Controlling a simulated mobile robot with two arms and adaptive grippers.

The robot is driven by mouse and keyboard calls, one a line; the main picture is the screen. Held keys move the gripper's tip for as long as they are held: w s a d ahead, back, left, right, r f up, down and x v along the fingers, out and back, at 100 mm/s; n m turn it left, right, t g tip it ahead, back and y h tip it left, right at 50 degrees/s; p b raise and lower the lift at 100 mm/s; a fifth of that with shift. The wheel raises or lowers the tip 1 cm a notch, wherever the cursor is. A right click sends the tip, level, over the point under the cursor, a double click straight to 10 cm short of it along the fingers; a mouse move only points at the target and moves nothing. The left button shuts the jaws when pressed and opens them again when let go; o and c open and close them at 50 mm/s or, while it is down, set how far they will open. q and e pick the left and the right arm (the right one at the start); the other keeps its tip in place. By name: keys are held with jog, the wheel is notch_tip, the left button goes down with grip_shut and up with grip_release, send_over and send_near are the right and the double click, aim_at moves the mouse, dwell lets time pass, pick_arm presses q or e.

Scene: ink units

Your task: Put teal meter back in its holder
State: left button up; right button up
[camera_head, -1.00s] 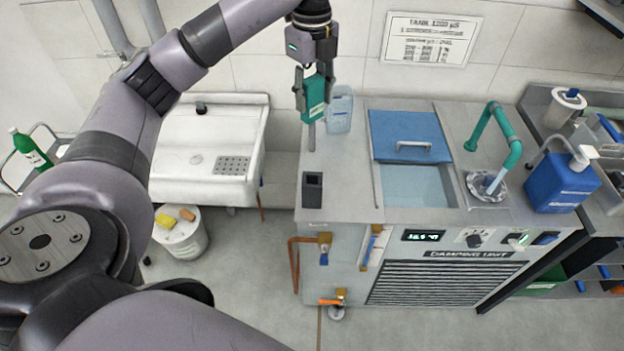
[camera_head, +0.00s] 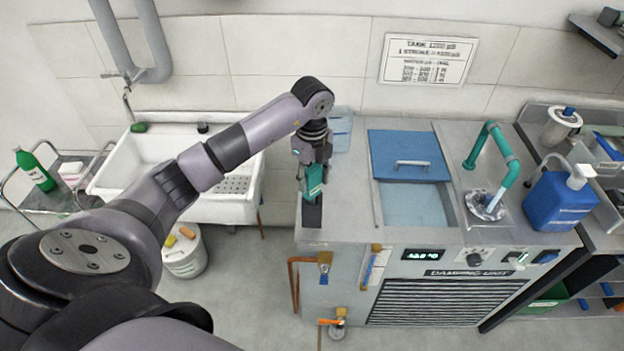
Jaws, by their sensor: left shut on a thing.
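The teal meter (camera_head: 315,180) is upright in my left gripper (camera_head: 313,174), which is shut on it. The dark holder (camera_head: 312,214) stands on the left end of the grey damping unit's top. The meter is directly over the holder in the picture, its lower end at or in the holder's mouth. I cannot tell how deep it sits, as the meter's thin lower part is hidden. My right gripper is not in view.
The damping unit (camera_head: 345,228) has a water tank with a blue lid (camera_head: 408,154) and a teal pipe (camera_head: 494,140). A blue jug (camera_head: 560,202) stands at right. A translucent container (camera_head: 342,130) stands behind my gripper. A white sink (camera_head: 150,155) is at left.

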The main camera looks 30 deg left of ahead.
pick_arm(q)
jog(key=shift+f, duration=0.9)
jog(key=shift+f, duration=0.15)
jog(key=o, duration=1.2)
